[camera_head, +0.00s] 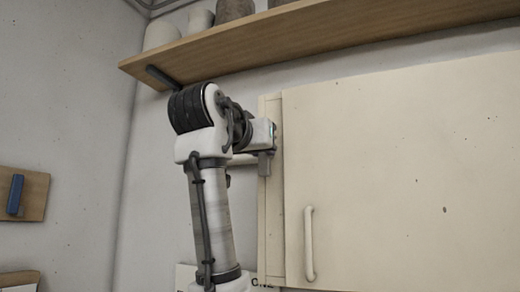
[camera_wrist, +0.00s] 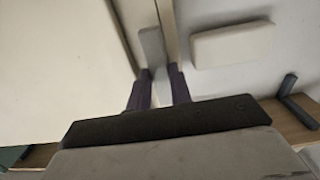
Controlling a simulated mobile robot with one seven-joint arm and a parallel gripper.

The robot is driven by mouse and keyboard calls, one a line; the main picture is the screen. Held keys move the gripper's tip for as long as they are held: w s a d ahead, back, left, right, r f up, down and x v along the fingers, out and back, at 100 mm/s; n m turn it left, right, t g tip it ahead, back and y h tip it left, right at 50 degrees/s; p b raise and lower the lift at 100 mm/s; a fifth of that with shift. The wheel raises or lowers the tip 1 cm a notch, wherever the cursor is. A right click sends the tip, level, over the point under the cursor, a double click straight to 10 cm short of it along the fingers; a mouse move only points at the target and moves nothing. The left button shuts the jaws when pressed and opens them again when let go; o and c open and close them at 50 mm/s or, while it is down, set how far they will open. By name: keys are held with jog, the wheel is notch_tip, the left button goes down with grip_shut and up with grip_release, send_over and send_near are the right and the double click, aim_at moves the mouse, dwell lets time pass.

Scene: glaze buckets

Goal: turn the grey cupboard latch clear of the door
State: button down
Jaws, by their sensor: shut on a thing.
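The cream cupboard door (camera_head: 400,170) fills the right of the head view, with a pale upright handle (camera_head: 309,243) near its left edge. It also shows at the left in the wrist view (camera_wrist: 60,50). The small grey latch (camera_wrist: 152,48) lies by the door's edge strip, its free end showing beyond my fingers. My gripper (camera_wrist: 159,75) is shut on the latch, with a dark finger on each side of it. In the head view my gripper (camera_head: 267,150) is at the cupboard's upper left edge. The gripped part of the latch is mostly hidden.
A wooden shelf (camera_head: 300,38) with pots on it runs close above my arm, with a dark bracket (camera_head: 162,76) under it. A pale block (camera_wrist: 232,45) is on the wall beside the cupboard. A wooden board with a blue bar (camera_head: 16,195) is at far left.

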jog(key=shift+f, duration=0.1)
dwell(0.3)
jog(key=c, duration=1.3)
grip_release()
jog(key=shift+o, duration=0.2)
jog(key=b+v, duration=0.3)
jog(key=v, duration=1.1)
jog(key=shift+w, duration=0.1)
